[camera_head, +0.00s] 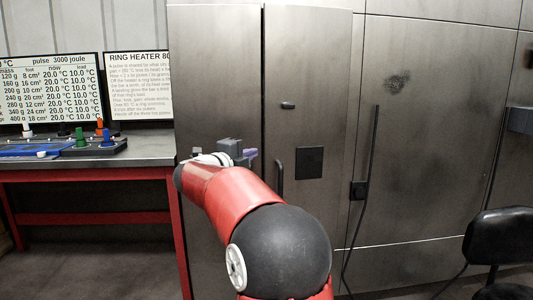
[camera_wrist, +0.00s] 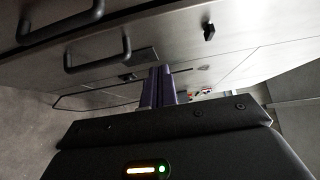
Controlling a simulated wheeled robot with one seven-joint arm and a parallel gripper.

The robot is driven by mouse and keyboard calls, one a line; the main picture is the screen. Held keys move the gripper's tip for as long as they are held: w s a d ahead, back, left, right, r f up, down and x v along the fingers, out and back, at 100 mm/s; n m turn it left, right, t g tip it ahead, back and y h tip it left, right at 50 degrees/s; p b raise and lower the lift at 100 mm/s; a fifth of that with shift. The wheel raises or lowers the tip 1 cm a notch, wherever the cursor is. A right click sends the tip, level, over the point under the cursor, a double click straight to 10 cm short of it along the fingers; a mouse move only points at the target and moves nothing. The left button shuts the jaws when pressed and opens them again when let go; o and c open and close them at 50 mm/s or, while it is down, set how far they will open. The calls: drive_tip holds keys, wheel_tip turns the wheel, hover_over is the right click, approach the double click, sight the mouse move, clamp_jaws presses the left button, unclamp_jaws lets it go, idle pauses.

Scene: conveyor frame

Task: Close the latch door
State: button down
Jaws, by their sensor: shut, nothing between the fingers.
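The grey metal cabinet door (camera_head: 325,65) stands at the centre of the head view, with a small dark latch knob (camera_head: 287,105), a dark square plate (camera_head: 309,162) and a vertical bar handle (camera_head: 278,178). A dark gap runs along its left edge beside the neighbouring door (camera_head: 215,75); I cannot tell how far it stands open. My gripper (camera_head: 250,154) is in front of the doors, left of the bar handle. In the wrist view my gripper (camera_wrist: 157,88) has its purple fingers together and empty. A dark knob (camera_wrist: 209,32) and a bar handle (camera_wrist: 97,52) show beyond it.
A red-framed workbench (camera_head: 85,163) with a blue-and-black tray (camera_head: 70,147) stands at the left, below two printed boards. A dark cable (camera_head: 373,145) hangs down the right-hand panels. A black chair (camera_head: 500,235) is at the lower right. Bare floor shows below the workbench.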

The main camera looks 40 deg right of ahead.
drive_tip(key=x, duration=0.4)
drive_tip(key=w+p+x, duration=0.1)
drive_tip(key=x, duration=0.3)
drive_tip(key=p+x, duration=0.1)
drive_tip(key=x, duration=0.3)
drive_tip(key=shift+w+a+r, duration=0.2)
drive_tip(key=shift+w+a, duration=0.05)
drive_tip(key=shift+a, duration=0.1)
drive_tip(key=shift+w+d, duration=0.35)
drive_tip(key=shift+w, duration=0.35)
